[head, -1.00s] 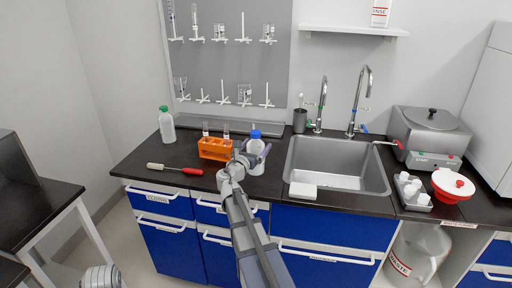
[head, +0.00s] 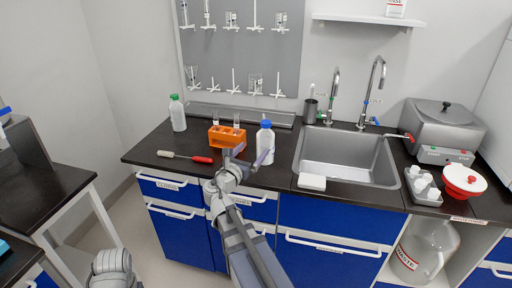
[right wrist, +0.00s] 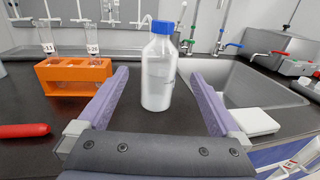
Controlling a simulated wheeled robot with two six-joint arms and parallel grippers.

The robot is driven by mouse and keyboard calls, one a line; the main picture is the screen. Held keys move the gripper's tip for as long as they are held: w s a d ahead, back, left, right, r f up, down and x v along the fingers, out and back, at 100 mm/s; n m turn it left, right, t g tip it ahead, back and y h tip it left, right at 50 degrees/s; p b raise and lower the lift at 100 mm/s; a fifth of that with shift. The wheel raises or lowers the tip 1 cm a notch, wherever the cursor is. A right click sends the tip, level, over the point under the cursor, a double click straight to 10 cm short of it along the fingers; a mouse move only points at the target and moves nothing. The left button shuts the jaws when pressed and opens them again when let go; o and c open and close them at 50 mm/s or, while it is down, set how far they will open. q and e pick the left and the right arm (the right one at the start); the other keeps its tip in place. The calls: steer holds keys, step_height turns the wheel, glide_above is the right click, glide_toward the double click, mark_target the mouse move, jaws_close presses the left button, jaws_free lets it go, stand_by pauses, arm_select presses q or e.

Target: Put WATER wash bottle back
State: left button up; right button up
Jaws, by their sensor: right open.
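A white wash bottle with a blue cap (head: 265,145) stands upright on the dark counter, left of the sink. My right gripper (head: 248,160) is open just in front of it. In the right wrist view the bottle (right wrist: 158,75) stands upright beyond and between the two spread purple fingers (right wrist: 162,102), with clear gaps on both sides. Its label is too small to read. My left gripper is not in view.
An orange rack (head: 227,136) with tubes stands left of the bottle. A green-capped bottle (head: 177,115) and a red-handled tool (head: 186,157) are further left. The sink (head: 345,157) and a white block (head: 312,182) are to the right.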

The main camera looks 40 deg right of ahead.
steer(key=shift+a, duration=0.1)
steer(key=s+a+f+m+g+y, duration=0.2)
steer(key=s+a+f+m+y, duration=0.15)
steer(key=a+f+m, duration=0.45)
steer(key=s+a+f+m+g+y, duration=0.3)
steer(key=a+f+m+y, duration=0.2)
steer(key=a+f, duration=0.45)
steer(key=s+a+f+m+g+y, duration=0.2)
steer(key=s+a, duration=0.4)
steer(key=a, duration=0.4)
steer(key=s+a+f+m+g+y, duration=0.2)
steer(key=s+a+m+y, duration=0.2)
steer(key=a, duration=0.6)
steer(key=shift+s+f+m, duration=0.25)
steer(key=shift+s+m, duration=0.25)
steer(key=shift+s, duration=0.55)
